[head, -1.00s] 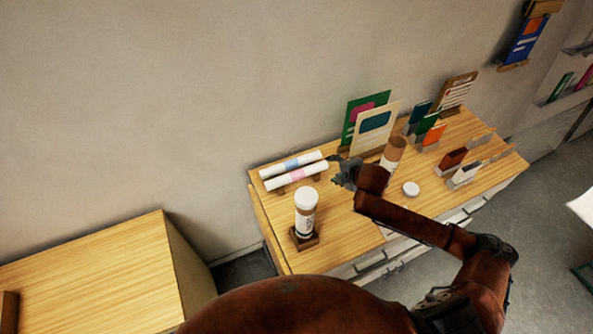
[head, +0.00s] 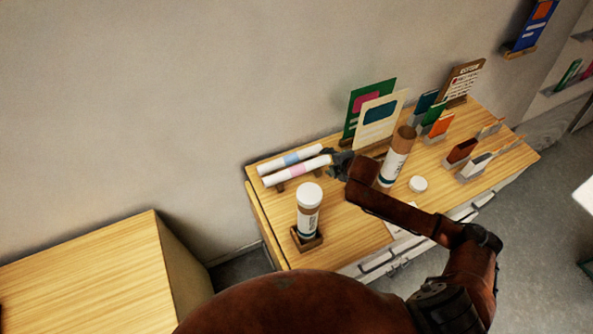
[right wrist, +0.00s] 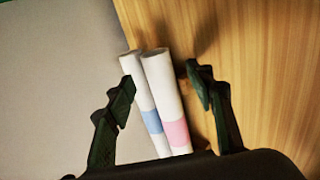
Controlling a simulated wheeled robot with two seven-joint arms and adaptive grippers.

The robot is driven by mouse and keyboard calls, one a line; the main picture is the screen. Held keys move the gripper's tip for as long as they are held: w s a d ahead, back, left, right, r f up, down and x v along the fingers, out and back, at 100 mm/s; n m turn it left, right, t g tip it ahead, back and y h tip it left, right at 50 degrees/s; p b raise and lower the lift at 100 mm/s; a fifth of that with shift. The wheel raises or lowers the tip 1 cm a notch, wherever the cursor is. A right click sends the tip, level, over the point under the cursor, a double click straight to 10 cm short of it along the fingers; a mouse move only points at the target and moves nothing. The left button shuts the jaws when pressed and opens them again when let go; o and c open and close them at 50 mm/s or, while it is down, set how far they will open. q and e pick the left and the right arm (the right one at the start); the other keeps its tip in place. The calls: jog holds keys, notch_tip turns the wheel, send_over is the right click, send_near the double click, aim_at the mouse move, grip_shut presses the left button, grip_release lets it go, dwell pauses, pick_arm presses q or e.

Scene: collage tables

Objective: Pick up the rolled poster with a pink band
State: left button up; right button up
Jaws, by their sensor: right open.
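The rolled poster with a pink band (head: 299,171) is a white roll lying on a low rack on the wooden table. In the right wrist view its pink band (right wrist: 175,132) shows near the bottom. A roll with a blue band (head: 288,160) lies beside it on the wall side. My right gripper (head: 331,160) is open at the right ends of the rolls. In the right wrist view both rolls lie between its spread fingers (right wrist: 160,90), with the pink-banded one nearer the right finger. I cannot tell whether the fingers touch them. My left gripper is not in view.
A capped tube (head: 309,205) stands in a wooden holder in front of the rolls. An open tube (head: 396,158) and a white cap (head: 418,184) are right of my gripper. Upright cards (head: 379,122) stand behind. Another wooden surface (head: 90,270) is at left.

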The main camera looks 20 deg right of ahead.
aim_at(325, 161)
jog(key=x, duration=0.3)
jog(key=shift+w+d+f, duration=0.15)
jog(key=shift+w+f, duration=0.1)
jog(key=shift+w, duration=0.05)
jog(key=shift+c, duration=0.6)
jog(key=c, duration=1.1)
